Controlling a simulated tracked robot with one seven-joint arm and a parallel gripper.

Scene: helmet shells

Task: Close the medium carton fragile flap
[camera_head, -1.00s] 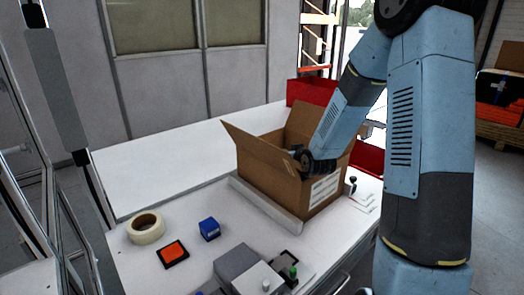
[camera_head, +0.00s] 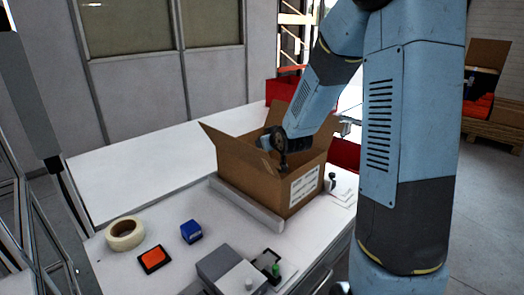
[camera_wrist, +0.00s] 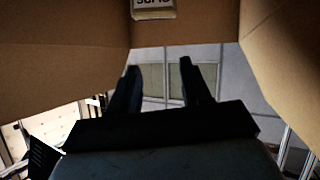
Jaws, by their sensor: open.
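The brown cardboard carton (camera_head: 247,174) stands upright on the white table with its top open. A flap (camera_head: 220,142) sticks up and out at its left, and another flap (camera_head: 278,113) stands up at the back. I cannot read which flap is marked fragile. My gripper (camera_head: 283,163) is at the carton's open top, near the front right side, and partly hidden by my wrist. In the wrist view my gripper (camera_wrist: 158,66) has its two dark fingers apart with nothing between them. Cardboard (camera_wrist: 60,50) surrounds the fingers on the left, top and right; touching cannot be told.
A pale bar (camera_head: 246,205) lies along the carton's front left. A tape roll (camera_head: 125,233), an orange-topped pad (camera_head: 154,259), a blue box (camera_head: 191,231) and a grey box (camera_head: 222,265) stand in front. Red bins (camera_head: 345,154) are behind.

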